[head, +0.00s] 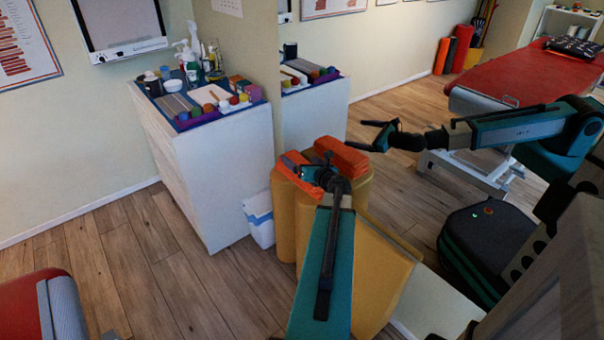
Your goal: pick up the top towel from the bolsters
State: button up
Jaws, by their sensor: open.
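A folded orange-red towel (292,162) lies on top of upright yellow bolsters (286,212), beside the mirror. Another orange-red folded shape (343,156) shows just to the right, seemingly its reflection. My gripper (318,172) is open over the right part of the towel and hides some of it. My arm comes in from the bottom and covers part of the bolsters. I cannot tell whether the jaws touch the towel or how many towels are stacked.
A white cabinet (212,165) with bottles and coloured balls stands left of the bolsters. A small white-blue bin (260,222) stands between them. The large mirror (400,45) reflects my arm, my base and a red treatment table. A red padded edge (32,305) is at bottom left.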

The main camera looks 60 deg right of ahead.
jog(key=s+f+n+y, duration=0.2)
jog(key=s+n, duration=0.3)
jog(key=s, duration=0.5)
jog(key=shift+d+f+g+y, duration=0.3)
jog(key=shift+d+f+g, duration=0.1)
jog(key=shift+f, duration=0.05)
jog(key=shift+w, duration=0.15)
jog(key=shift+x, duration=4.25)
jog(key=shift+d, duration=0.1)
jog(key=shift+p+x, duration=0.45)
jog(key=shift+x, duration=2.1)
jog(key=shift+d, duration=0.1)
jog(key=shift+c, duration=0.5)
jog(key=c, duration=1.1)
